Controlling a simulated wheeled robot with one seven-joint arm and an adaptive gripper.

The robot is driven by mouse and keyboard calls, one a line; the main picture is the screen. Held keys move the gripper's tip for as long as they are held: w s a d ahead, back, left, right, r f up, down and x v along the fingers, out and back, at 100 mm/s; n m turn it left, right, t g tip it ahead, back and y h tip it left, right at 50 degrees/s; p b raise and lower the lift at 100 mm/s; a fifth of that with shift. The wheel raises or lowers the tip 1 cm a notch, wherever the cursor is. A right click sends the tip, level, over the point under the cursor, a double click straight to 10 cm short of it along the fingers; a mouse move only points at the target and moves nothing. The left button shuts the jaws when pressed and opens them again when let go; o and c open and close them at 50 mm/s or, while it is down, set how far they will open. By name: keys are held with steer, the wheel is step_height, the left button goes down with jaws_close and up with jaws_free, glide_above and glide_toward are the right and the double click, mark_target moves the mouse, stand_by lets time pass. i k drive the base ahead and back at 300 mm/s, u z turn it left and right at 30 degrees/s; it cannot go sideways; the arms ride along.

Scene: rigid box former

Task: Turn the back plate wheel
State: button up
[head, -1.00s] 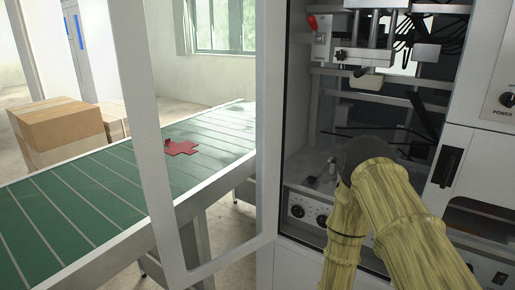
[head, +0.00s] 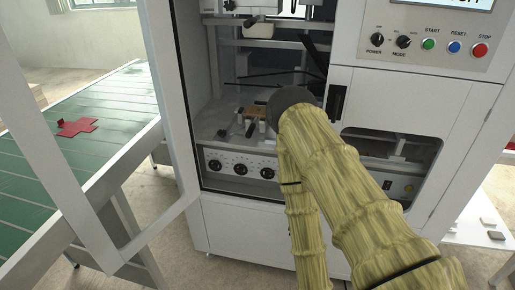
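The white box former machine (head: 265,222) stands ahead with its framed door open to the left. A panel low in its opening carries a row of black round knobs, at the left (head: 214,165), middle (head: 240,169) and right (head: 267,173). I cannot tell which wheel is the back plate wheel. My arm, in a yellow sleeve, reaches from the lower right toward the opening, and its dark wrist joint covers part of the interior. My gripper is not visible; it is hidden beyond the arm or out of view. Small brown and pale parts (head: 258,113) sit on the bed behind the panel.
A green conveyor (head: 75,165) with a red flat cross-shaped blank (head: 76,127) runs along the left. The open door frame (head: 70,190) stands between it and the machine. A control panel (head: 425,48) with coloured buttons is at upper right. Metal bars cross the machine's interior.

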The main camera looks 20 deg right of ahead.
mark_target(267, 171)
steer(key=z, duration=1.15)
steer(key=k, duration=1)
steer(key=u, duration=1.25)
steer(key=i, duration=1)
steer(key=z, duration=0.05)
